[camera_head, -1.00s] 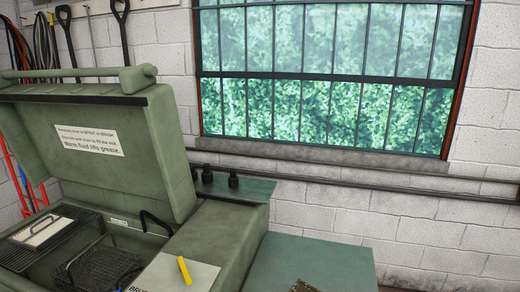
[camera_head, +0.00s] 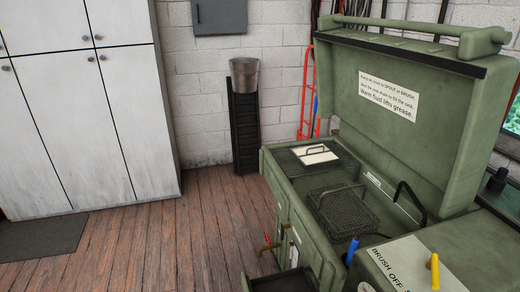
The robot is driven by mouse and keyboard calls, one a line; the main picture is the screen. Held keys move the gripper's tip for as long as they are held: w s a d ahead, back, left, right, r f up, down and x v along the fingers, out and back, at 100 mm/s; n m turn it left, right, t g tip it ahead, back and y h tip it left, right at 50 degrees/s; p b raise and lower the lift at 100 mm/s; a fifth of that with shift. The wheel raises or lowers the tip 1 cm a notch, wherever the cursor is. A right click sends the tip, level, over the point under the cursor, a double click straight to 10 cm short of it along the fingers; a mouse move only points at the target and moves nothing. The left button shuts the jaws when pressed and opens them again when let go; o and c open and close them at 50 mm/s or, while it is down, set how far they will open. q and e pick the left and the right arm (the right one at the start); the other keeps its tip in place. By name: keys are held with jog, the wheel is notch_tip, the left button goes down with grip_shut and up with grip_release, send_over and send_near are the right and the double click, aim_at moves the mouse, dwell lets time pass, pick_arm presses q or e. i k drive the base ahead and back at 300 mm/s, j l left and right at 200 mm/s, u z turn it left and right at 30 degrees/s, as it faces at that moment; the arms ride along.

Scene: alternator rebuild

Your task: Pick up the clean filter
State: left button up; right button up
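I see no thing that I can surely name as the clean filter. A flat pale panel with a dark handle (camera_head: 315,153) lies on a dark slatted rack (camera_head: 290,160) in the open green parts washer (camera_head: 405,120); I cannot tell whether it is a filter. A dark open tray or drawer (camera_head: 285,281) juts out low at the washer's front, cut off by the bottom edge, its contents unclear. Neither of my grippers is in view.
A wire basket (camera_head: 343,209) sits in the washer's sink. A blue-handled tool (camera_head: 351,251) and a yellow handle (camera_head: 434,271) are at its near side. A bucket (camera_head: 244,75) tops a black stand by the wall. White cabinets (camera_head: 90,100) stand left; the wooden floor (camera_head: 150,245) between is clear.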

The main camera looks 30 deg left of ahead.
aim_at(320, 155)
jog(key=i+u, duration=0.1)
jog(key=u, duration=0.55)
jog(key=k, duration=0.25)
jog(key=k+z, duration=0.2)
jog(key=z, duration=0.25)
jog(key=k+z, duration=0.2)
jog(key=z, duration=0.25)
jog(key=j+z, duration=0.1)
jog(key=z, duration=1.75)
jog(key=k+j, duration=0.15)
jog(key=j, duration=0.25)
jog(key=k+j+z, duration=0.1)
jog(key=j, duration=0.3)
jog(key=k+j, duration=0.2)
jog(key=j, duration=0.2)
jog(key=k+j+z, duration=0.1)
jog(key=j, duration=0.3)
jog(key=k+j+z, duration=0.1)
jog(key=k+j, duration=0.3)
jog(key=j, duration=0.2)
jog(key=k+j, duration=0.2)
jog(key=j, duration=0.15)
jog(key=k+j, duration=0.15)
jog(key=j, duration=0.2)
jog(key=k+j, duration=0.2)
jog(key=j, duration=0.15)
jog(key=k+j, duration=0.15)
jog(key=j, duration=0.25)
jog(key=k+j, duration=0.2)
jog(key=j, duration=0.15)
